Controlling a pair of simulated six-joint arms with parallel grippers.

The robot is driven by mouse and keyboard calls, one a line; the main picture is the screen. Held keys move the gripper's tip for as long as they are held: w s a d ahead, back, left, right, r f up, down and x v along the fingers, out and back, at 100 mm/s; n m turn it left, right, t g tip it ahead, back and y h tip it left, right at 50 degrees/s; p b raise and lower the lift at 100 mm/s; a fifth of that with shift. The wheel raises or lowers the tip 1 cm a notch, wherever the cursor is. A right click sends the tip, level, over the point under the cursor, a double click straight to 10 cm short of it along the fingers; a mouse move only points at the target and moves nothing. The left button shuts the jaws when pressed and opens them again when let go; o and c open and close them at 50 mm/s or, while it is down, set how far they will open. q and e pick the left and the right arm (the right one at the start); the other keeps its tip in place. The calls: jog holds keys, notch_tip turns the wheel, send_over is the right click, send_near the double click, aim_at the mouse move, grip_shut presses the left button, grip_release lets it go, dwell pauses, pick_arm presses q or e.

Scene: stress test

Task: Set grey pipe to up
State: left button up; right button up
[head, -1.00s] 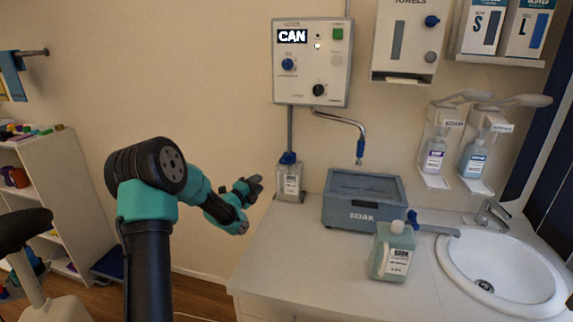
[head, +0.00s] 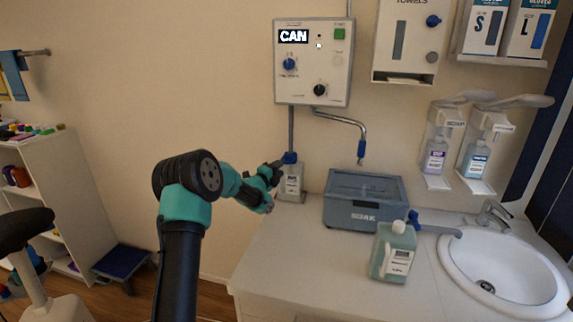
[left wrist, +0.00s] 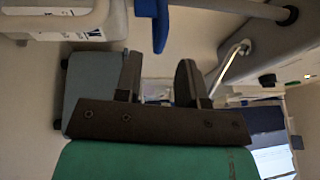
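A grey pipe (head: 291,128) runs straight down from the wall control box (head: 314,62) to a clear bottle (head: 290,182) on the counter. A blue handle (head: 289,158) sits at its lower end. In the left wrist view the grey pipe (left wrist: 225,9) lies across the top, with the blue handle (left wrist: 160,25) pointing down across it. My left gripper (head: 275,172) is beside the bottle and handle in the head view. Its fingers (left wrist: 158,80) are apart with nothing gripped, below the handle in the wrist view. Contact is not visible. My right gripper is not in view.
A bent metal spout (head: 345,122) hangs from the box over the counter. A grey soak tub (head: 364,202), a green soap bottle (head: 393,252) and a sink (head: 500,272) stand to the right. The front left of the counter (head: 290,250) is clear.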

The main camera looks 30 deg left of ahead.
aim_at(286, 163)
pick_arm(q)
jog(key=shift+w+d+r, duration=0.15)
jog(key=shift+w+d, duration=0.05)
jog(key=shift+w, duration=1.25)
jog(key=shift+w+d+r, duration=0.15)
jog(key=shift+w, duration=1.25)
jog(key=shift+c, duration=0.3)
grip_shut()
